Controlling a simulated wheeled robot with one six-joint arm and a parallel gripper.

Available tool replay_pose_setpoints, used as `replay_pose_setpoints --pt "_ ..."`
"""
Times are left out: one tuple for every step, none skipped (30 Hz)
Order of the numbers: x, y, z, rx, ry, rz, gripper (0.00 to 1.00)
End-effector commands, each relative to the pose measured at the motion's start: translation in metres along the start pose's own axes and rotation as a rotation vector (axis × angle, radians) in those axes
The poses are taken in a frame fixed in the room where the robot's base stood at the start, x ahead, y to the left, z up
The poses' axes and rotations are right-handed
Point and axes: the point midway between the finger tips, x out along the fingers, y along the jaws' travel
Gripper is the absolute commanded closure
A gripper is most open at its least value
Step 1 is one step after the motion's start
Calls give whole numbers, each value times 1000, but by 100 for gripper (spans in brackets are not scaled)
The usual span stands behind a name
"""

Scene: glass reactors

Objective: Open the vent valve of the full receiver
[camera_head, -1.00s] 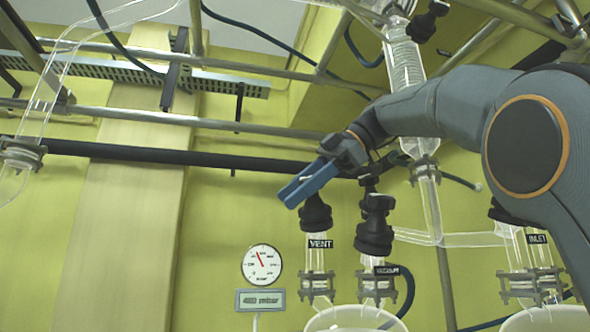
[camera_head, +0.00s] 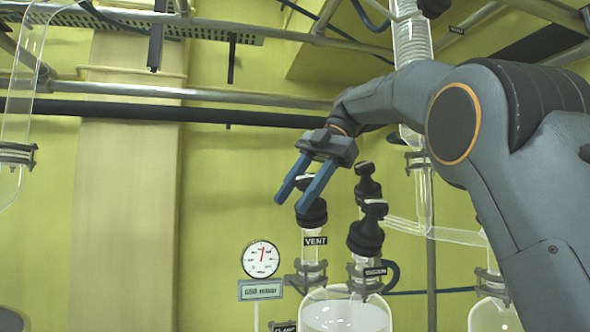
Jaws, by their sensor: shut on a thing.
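The vent valve (camera_head: 312,214) has a black knob on a glass neck labelled VENT (camera_head: 315,241). It stands on the left of a glass receiver (camera_head: 345,312) at the bottom of the view, which shows pale contents inside. My gripper (camera_head: 298,196) comes down from above with its two blue fingers on either side of the knob's top, shut on it. A second black-knobbed valve (camera_head: 367,236) stands just right of it, with a small label hard to read.
A round gauge (camera_head: 262,259) with a display (camera_head: 260,290) below it hangs left of the vent. Another glass receiver (camera_head: 495,315) is at the lower right, partly behind my arm. Pipes (camera_head: 180,92) cross above.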

Motion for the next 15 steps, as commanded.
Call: replay_pose_setpoints --pt "-2 -1 -2 -3 4 -26 84" --pt "-2 -1 -3 -11 5 -38 84" --pt "-2 -2 -3 -20 4 -55 84" --pt "-2 -2 -3 -28 4 -67 84" --pt "-2 -3 -3 -34 5 -79 84" --pt "-2 -3 -3 -44 4 -96 84" --pt "-2 -4 -3 -50 5 -108 84" --pt "-2 -4 -3 -58 5 -120 84" --pt "-3 -5 -3 -66 5 -136 84" --pt "-3 -6 -3 -74 5 -148 84" --pt "-2 -6 -2 -79 5 -160 84" --pt "-2 -7 -2 -89 5 -176 84" --pt "-3 -7 -3 -96 5 -187 84" --pt "-3 -8 -2 -103 4 -199 84" --pt "-3 -8 -2 -111 5 -214 84"
